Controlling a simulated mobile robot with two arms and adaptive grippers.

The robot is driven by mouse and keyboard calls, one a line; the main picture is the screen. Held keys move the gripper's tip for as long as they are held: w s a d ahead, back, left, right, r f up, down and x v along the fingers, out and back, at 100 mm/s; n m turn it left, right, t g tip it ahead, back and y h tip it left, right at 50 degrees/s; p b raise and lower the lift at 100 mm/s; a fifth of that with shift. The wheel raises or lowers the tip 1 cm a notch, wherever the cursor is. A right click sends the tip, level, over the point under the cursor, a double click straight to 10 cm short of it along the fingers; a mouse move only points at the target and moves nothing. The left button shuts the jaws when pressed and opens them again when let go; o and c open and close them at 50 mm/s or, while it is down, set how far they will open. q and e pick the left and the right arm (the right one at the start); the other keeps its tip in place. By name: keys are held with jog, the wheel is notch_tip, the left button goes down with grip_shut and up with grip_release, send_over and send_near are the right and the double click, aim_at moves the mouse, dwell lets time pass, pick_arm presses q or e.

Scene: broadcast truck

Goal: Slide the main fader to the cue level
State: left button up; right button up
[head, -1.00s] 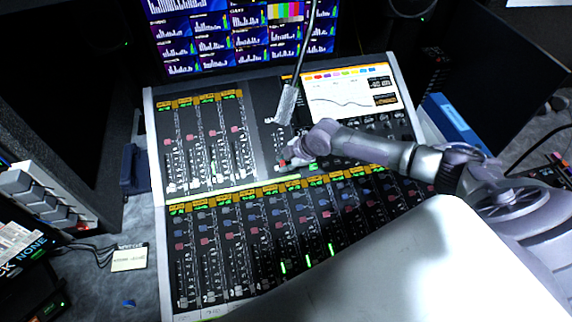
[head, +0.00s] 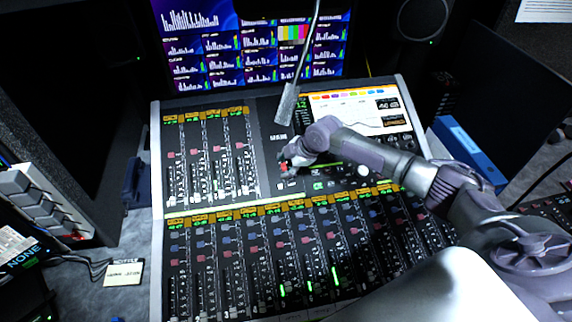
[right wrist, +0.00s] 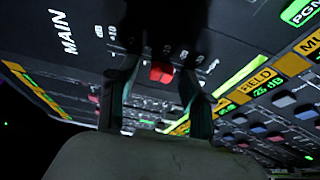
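The main fader's red cap (right wrist: 161,72) sits in its dark track near the "MAIN" lettering in the right wrist view. In the head view the red cap (head: 283,167) shows as a small spot at the gripper's tip, in the console's upper middle. My right gripper (head: 289,162) is low over that section. In the right wrist view its two dark fingers (right wrist: 158,78) are apart, one on each side of the cap. I cannot tell whether either finger touches it. A dark shadow hides the upper part of the track. My left gripper is not in view.
The mixing console (head: 157,190) has fader rows left of and below the gripper. A thin gooseneck with a grey head (head: 287,104) hangs just above the gripper. A tilted screen (head: 345,108) is behind my right arm. Monitors (head: 245,45) stand at the back.

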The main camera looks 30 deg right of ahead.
jog(key=v, duration=1.2)
